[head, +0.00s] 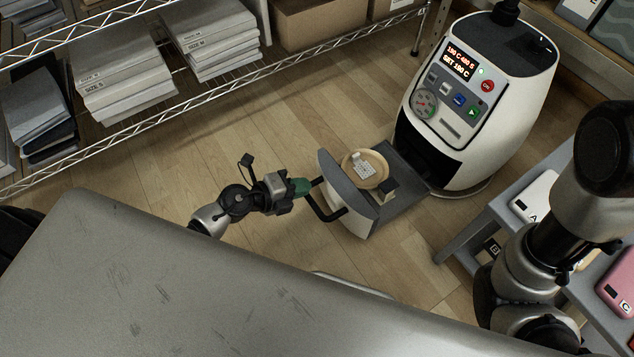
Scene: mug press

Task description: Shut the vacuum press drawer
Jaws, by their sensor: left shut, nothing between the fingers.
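The vacuum press (482,95) is a white rounded machine with a lit red display, standing on the floor at the upper right. Its drawer (401,163) is pulled out toward the lower left, with a grey front panel (341,190) and a black handle (325,208). A round tan piece with a small light patterned item (363,168) sits in the drawer. My left gripper (306,187) is shut and empty, its green-tipped end close to the handle and front panel. I cannot tell whether it touches them. My right arm shows at the right, but its gripper is out of view.
A wire shelf (150,122) with stacks of packets and cardboard boxes runs along the upper left. A grey table (478,225) with phone-like cases stands at the right. A large grey surface (150,285) fills the lower left. Wooden floor lies clear around the drawer.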

